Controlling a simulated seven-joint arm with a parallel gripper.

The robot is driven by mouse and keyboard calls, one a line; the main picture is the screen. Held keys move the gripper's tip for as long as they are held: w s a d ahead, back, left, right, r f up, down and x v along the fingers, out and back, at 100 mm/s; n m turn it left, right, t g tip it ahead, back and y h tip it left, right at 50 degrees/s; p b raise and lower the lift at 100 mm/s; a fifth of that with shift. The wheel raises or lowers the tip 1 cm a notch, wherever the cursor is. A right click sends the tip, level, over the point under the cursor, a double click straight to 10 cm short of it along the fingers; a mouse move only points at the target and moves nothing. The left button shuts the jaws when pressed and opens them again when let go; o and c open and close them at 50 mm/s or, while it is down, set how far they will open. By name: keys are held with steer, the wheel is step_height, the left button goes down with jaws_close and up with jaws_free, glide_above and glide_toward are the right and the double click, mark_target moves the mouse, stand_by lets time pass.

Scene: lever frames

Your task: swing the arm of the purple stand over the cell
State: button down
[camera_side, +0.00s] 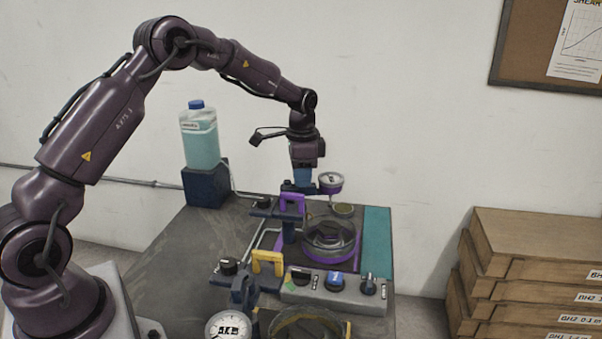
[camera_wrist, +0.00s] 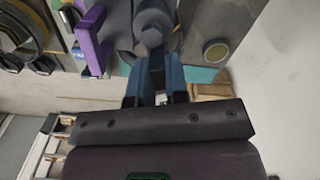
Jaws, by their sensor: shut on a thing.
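The purple stand shows its purple handle (camera_side: 291,203) and a purple-rimmed dial gauge (camera_side: 330,180) in the side view. The handle also shows in the wrist view (camera_wrist: 90,42), left of my fingers. The cell (camera_side: 331,238) is a dark round dish on a purple-edged base. My gripper (camera_side: 301,187) points down behind the handle and left of the gauge. In the wrist view its blue fingers (camera_wrist: 157,76) are shut on a grey-blue knob-like part (camera_wrist: 151,28). Their exact contact is hidden in the side view. I cannot tell whether the gauge is over the cell.
In front stand a yellow handle (camera_side: 268,262), a white dial (camera_side: 229,328) and a second dish (camera_side: 308,325). A grey control box (camera_side: 333,293) sits by the cell. A bottle (camera_side: 200,138) stands on a dark block at the back left. Wooden boxes (camera_side: 535,250) are at right.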

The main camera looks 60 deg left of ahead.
steer(key=shift+s+d+m, duration=0.15)
steer(key=shift+d+m, duration=0.05)
steer(key=shift+m, duration=0.7)
steer(key=shift+s+d+m, duration=0.1)
steer(key=shift+d+m, duration=0.1)
steer(key=shift+m, duration=0.7)
steer(key=c, duration=1.1)
jaws_free()
step_height(320, 180, up, 13)
steer(key=shift+r, duration=0.1)
